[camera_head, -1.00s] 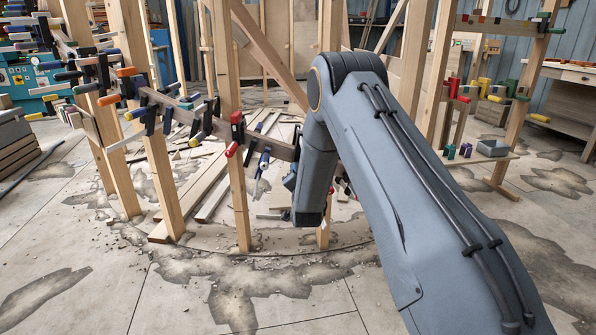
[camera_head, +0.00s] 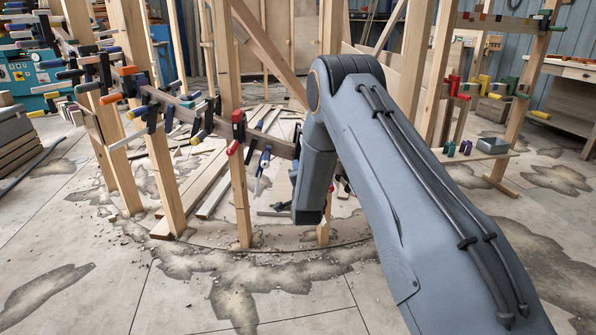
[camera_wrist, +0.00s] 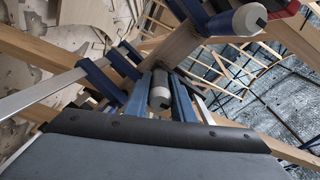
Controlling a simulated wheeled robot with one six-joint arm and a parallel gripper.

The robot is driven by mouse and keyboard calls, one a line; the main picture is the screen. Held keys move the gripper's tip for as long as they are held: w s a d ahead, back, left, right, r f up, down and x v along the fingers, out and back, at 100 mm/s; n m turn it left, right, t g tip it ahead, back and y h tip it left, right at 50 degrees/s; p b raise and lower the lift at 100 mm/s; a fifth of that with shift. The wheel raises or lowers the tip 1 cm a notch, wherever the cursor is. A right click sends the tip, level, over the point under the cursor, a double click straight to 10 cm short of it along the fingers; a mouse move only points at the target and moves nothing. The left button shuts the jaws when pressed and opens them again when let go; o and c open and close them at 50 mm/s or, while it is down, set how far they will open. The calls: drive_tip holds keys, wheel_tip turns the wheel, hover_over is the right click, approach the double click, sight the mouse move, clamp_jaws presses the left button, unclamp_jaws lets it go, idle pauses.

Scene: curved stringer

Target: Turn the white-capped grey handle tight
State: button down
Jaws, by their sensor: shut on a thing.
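In the wrist view, my gripper (camera_wrist: 160,82) has its two blue fingers closed on either side of a grey handle with a white cap (camera_wrist: 159,97). The handle lies between the fingers, its capped end toward the camera. Its far end and the clamp's screw are mostly hidden behind the fingers and the handle itself. In the head view my own arm hides the gripper and this handle.
A blue clamp with a long metal bar (camera_wrist: 45,99) is at left. Several clamps line the curved stringer (camera_head: 175,107), and wooden posts (camera_head: 240,195) stand around it.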

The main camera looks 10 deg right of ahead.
drive_tip(key=c, duration=1.5)
unclamp_jaws()
drive_tip(key=shift+s, duration=0.1)
drive_tip(key=shift+s+a+p, duration=0.2)
drive_tip(key=shift+s+p, duration=0.3)
drive_tip(key=shift+s, duration=1.4)
drive_tip(key=shift+s+a+p, duration=0.15)
drive_tip(key=shift+s+p, duration=0.3)
drive_tip(key=shift+s, duration=1.45)
drive_tip(key=shift+s+a+p, duration=0.2)
drive_tip(key=shift+s+p, duration=0.7)
drive_tip(key=shift+s, duration=0.85)
drive_tip(key=shift+s+a+p, duration=0.2)
drive_tip(key=shift+s+p, duration=0.7)
drive_tip(key=shift+s, duration=0.85)
